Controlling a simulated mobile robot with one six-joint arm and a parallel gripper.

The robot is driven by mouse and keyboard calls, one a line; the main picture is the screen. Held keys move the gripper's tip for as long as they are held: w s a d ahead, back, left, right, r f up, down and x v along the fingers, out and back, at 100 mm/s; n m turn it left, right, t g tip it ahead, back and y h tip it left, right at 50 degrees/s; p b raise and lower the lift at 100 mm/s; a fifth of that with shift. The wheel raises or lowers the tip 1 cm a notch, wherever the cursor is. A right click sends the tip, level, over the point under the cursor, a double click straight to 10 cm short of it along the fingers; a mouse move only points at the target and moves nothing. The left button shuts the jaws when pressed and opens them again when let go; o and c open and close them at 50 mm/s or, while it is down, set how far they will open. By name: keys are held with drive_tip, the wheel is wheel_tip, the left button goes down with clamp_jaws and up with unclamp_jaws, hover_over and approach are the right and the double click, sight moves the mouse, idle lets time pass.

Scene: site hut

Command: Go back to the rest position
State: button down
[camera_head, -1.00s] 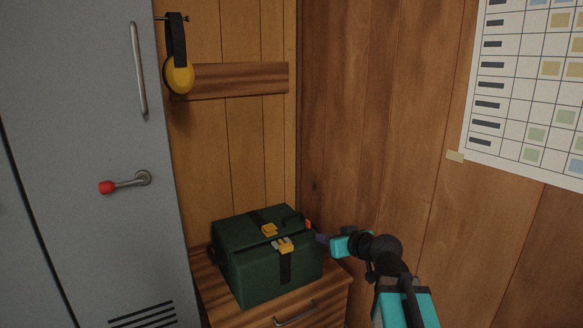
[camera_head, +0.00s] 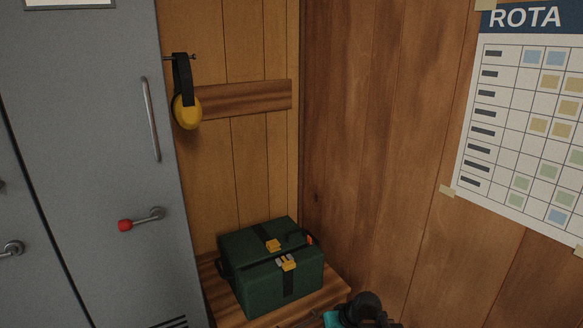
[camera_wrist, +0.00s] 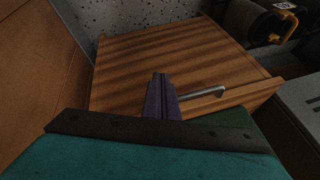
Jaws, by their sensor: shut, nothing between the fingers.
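My gripper (camera_wrist: 161,97) shows in the wrist view as two dark fingers pressed together, with nothing between them. Striped wood with a metal drawer handle (camera_wrist: 204,92) lies beyond the fingertips; I cannot tell whether they touch it. In the head view only a dark joint and a bit of teal of my arm show at the bottom edge, and the fingers are not seen there. The arm is just in front of the low wooden cabinet (camera_head: 211,290).
A dark green case (camera_head: 254,290) with yellow latches stands on the cabinet. A grey locker (camera_head: 90,130) with a red-tipped handle is at left. Yellow ear defenders (camera_head: 187,111) hang on a hook. A rota chart (camera_head: 520,120) is on the right wall.

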drive_tip(key=s+d+f+g+h+p, duration=0.1)
drive_tip(key=s+p, duration=0.4)
drive_tip(key=s, duration=0.6)
drive_tip(key=s+d+f+m+g+h+p, duration=0.1)
drive_tip(key=s+d+f+g+p, duration=0.2)
drive_tip(key=s, duration=0.8)
drive_tip(key=s+d+f+m+g+h+p, duration=0.1)
drive_tip(key=s+g+p, duration=0.4)
drive_tip(key=s, duration=0.6)
wheel_tip(320, 180, down, 3)
drive_tip(key=shift+s+d+r+h+p, duration=0.1)
drive_tip(key=shift+s+d+h+p, duration=0.3)
drive_tip(key=shift+p, duration=0.85)
drive_tip(key=shift+w+d, duration=0.1)
drive_tip(key=shift+w, duration=0.05)
